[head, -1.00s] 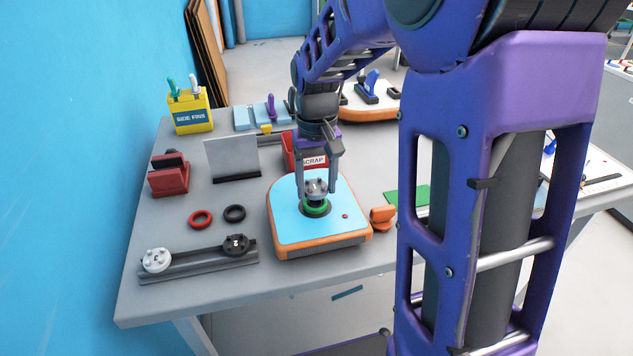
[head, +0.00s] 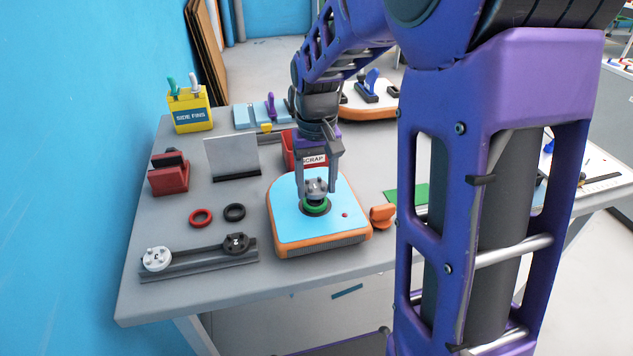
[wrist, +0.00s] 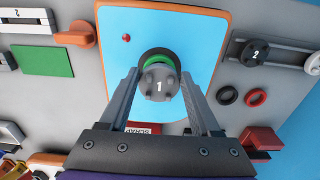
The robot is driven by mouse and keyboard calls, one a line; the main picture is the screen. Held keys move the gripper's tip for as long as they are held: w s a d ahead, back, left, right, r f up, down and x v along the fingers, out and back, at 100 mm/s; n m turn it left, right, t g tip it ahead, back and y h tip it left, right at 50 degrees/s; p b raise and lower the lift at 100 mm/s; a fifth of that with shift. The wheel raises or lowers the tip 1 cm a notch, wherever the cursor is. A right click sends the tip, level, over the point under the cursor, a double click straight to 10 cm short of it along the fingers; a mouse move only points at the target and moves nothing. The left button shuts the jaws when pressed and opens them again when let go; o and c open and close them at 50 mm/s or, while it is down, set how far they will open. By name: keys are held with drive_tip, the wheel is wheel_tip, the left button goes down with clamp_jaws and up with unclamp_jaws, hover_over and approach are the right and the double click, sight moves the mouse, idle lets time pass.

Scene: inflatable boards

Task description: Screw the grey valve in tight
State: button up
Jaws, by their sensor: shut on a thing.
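The grey valve (head: 316,187), marked 1 in the wrist view (wrist: 159,84), has a green ring (head: 316,206) beneath it. It stands upright over the dark round socket (head: 302,208) in the blue-topped board (head: 290,226) with orange edges. Some green still shows between the valve and the socket. My gripper (head: 318,190) points down over the board, shut on the grey valve with one finger on each side. How far the valve's thread sits in the socket is hidden.
Left of the board lie a red ring (head: 200,217) and a black ring (head: 234,212). A rail (head: 200,262) with white valve (head: 157,259) and dark valve (head: 236,243) is at front left. An orange piece (head: 382,215) sits close right; a red scrap bin (head: 290,150) stands behind.

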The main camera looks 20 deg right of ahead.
sight(316, 190)
drive_tip(key=shift+f+b, duration=0.6)
drive_tip(key=shift+f, duration=0.4)
drive_tip(key=o, duration=1.4)
drive_tip(key=shift+r, duration=0.1)
wheel_tip(316, 190, up, 17)
drive_tip(key=p, duration=0.3)
drive_tip(key=shift+r, duration=0.2)
